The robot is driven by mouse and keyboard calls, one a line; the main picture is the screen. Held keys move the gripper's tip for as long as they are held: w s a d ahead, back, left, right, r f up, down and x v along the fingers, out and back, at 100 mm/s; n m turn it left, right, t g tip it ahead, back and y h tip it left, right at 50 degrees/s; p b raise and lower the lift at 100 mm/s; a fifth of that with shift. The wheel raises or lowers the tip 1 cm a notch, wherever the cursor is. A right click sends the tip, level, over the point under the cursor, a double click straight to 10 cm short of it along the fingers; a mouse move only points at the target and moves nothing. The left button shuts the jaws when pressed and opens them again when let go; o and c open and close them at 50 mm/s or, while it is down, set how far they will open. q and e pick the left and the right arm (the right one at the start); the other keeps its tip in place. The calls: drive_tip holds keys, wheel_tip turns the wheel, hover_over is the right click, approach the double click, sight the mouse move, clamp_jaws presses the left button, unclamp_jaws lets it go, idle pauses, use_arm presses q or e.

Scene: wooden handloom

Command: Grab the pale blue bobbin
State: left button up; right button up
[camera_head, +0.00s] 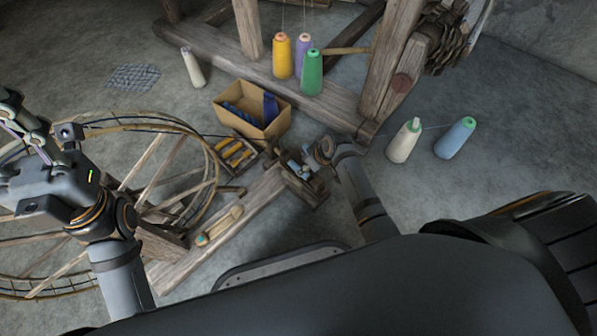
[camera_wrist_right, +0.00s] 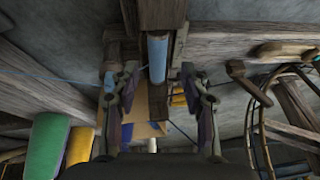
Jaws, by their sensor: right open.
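The pale blue bobbin (camera_wrist_right: 158,58) is a short cylinder in the right wrist view, set against a wooden post. My right gripper (camera_wrist_right: 159,80) is open, with one finger on each side of the bobbin's near end. Gaps show between the bobbin and both fingers, so it is not gripped. In the head view my right gripper (camera_head: 309,163) is at the end of the spinning wheel's wooden base, and it partly hides the small pale blue part there. My left gripper (camera_head: 28,140) is at the left edge over the wheel, away from the bobbin; its jaw opening is unclear.
The spoked wheel (camera_head: 160,165) fills the left. A cardboard box (camera_head: 270,128) with blue items and a tray of yellow bobbins (camera_head: 235,153) stand beside the base. Yellow, purple and green cones stand by the loom frame (camera_head: 395,75). A cream cone (camera_head: 404,142) and a larger blue cone (camera_head: 456,138) are right.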

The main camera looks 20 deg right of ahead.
drive_tip(key=b+x, duration=0.4)
drive_tip(key=b, duration=0.1)
drive_tip(key=shift+w+f, duration=0.15)
drive_tip(key=shift+f, duration=0.25)
drive_tip(key=shift+w+f, duration=0.1)
drive_tip(key=shift+f, duration=0.15)
drive_tip(key=shift+r, duration=0.2)
drive_tip(key=c, duration=0.9)
